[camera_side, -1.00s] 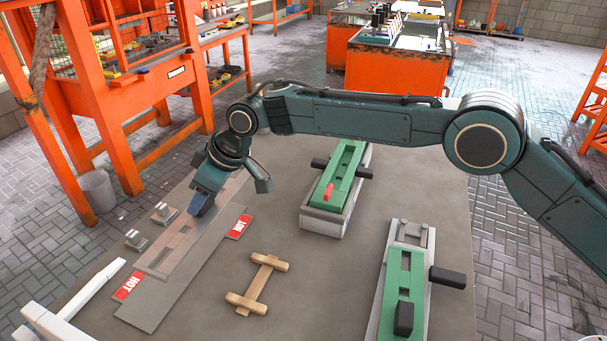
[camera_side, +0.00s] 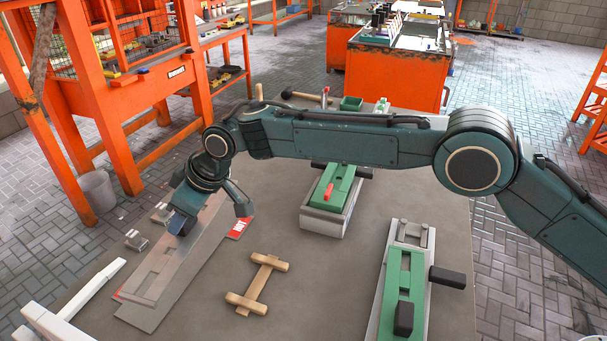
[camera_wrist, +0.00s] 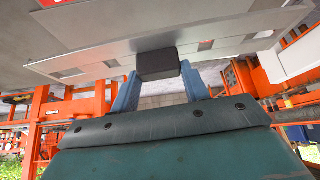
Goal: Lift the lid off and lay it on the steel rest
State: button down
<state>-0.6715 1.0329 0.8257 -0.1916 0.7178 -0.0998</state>
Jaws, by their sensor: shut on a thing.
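The lid (camera_side: 190,246) is a long, thin grey plate with cut-out slots, at the left of the bench in the side view. It is raised above a flat grey plate (camera_side: 150,318) with red labels and covers most of it. In the wrist view the lid (camera_wrist: 95,72) crosses the picture and carries a black knob (camera_wrist: 158,64). My gripper (camera_side: 178,224) is shut on this knob; its blue fingers (camera_wrist: 158,88) stand on either side. I cannot tell for certain which piece is the steel rest.
Two small metal blocks (camera_side: 137,240) (camera_side: 164,212) stand left of the lid. A wooden H-shaped piece (camera_side: 259,284) lies to its right. Two green-topped fixtures (camera_side: 344,187) (camera_side: 397,282) stand further right. A white bar (camera_side: 87,290) lies at the lower left. Bare bench separates these.

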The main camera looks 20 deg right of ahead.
aim_at(196, 230)
jog(key=shift+f, duration=3.15)
jog(key=shift+w+f+m+t+h, duration=0.1)
jog(key=shift+m+t+h, duration=0.25)
jog(key=shift+m, duration=0.35)
jog(key=shift+f, duration=0.7)
jog(key=shift+c, duration=1.2)
grip_release()
jog(key=shift+r, duration=0.1)
